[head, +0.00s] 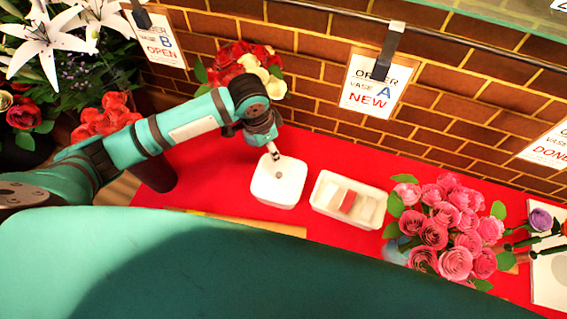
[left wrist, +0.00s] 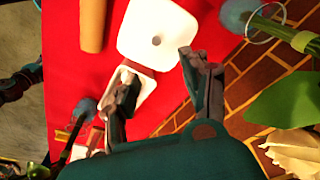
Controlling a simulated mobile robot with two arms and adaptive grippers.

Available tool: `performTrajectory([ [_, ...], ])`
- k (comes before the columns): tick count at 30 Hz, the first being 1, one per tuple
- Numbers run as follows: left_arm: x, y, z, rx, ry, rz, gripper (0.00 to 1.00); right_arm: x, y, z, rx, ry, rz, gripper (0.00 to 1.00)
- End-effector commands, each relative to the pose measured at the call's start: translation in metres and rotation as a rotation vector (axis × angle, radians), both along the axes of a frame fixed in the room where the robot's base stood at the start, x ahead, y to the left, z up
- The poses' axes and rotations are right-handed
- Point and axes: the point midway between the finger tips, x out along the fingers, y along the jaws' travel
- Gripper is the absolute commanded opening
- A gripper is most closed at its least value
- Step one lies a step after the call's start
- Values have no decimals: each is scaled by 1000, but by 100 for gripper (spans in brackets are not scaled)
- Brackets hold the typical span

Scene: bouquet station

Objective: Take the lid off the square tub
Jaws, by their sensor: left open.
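The square tub (head: 277,190) is white and stands on the red table, with a white lid (head: 290,172) on top. A small grey knob (head: 279,175) sits at the lid's middle. In the left wrist view the lid (left wrist: 140,25) and its knob (left wrist: 156,40) show near the top. My left gripper (head: 273,152) is just above the far edge of the tub in the head view. My right gripper is not in view.
A white divided tray (head: 320,206) with a red piece stands right of the tub. Pink roses (head: 455,225) stand further right. A brick wall with hanging order cards (head: 375,85) is behind. A tan roll (left wrist: 92,25) lies beside the tub.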

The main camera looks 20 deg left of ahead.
Motion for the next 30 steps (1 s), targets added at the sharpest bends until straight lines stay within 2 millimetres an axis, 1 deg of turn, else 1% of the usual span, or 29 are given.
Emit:
performTrajectory([
  [4,0,-2,-24,1,7,1,47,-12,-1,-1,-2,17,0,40],
  [9,4,-7,-61,1,6,2,47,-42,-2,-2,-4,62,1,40],
  [13,7,-10,-88,1,5,1,47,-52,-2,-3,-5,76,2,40],
  [16,10,-11,-107,1,2,1,47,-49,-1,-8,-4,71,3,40],
  [18,11,-12,-114,1,1,1,47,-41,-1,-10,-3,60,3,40],
  [21,11,-13,-119,0,0,0,47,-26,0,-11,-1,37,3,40],
  [24,11,-13,-121,0,0,-1,47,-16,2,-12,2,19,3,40],
  [26,11,-13,-124,0,0,-1,47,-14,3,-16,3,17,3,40],
  [30,12,-15,-138,0,0,-1,47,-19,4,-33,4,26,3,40],
])
